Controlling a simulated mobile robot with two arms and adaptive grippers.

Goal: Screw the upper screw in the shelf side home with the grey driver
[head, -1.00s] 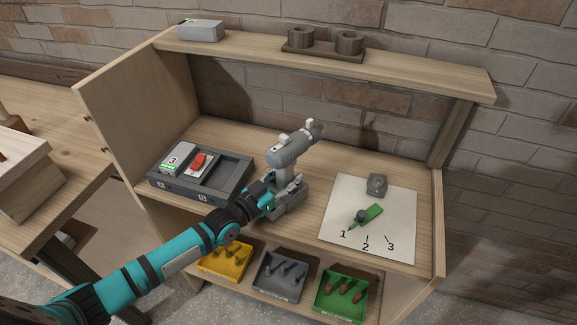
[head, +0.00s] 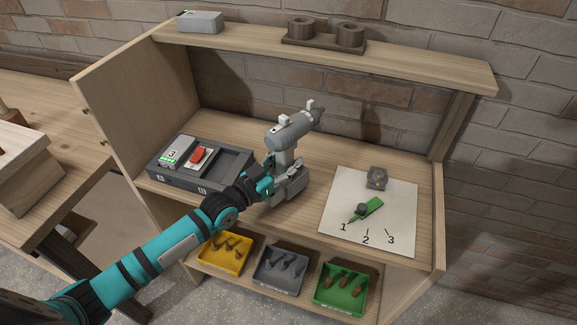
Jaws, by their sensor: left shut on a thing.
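The grey driver (head: 290,131) stands upright on the shelf board in the middle of the head view, its nose pointing up and to the right. My left gripper (head: 277,178) is shut on the driver's handle, just above its foot. The fingers are partly hidden by my own wrist. The shelf side (head: 135,105) is the tall wooden panel at the left. Two small brass-coloured screws show at its left edge, an upper screw (head: 84,112) and a lower one (head: 101,141). My right gripper is not in view.
A dark tray (head: 229,170) with a battery and a red switch lies left of the driver. A white sheet (head: 400,205) with a green pointer and the marks 1, 2, 3 lies right. Yellow, grey and green bins (head: 225,268) stand below. A top shelf (head: 420,67) overhangs the driver.

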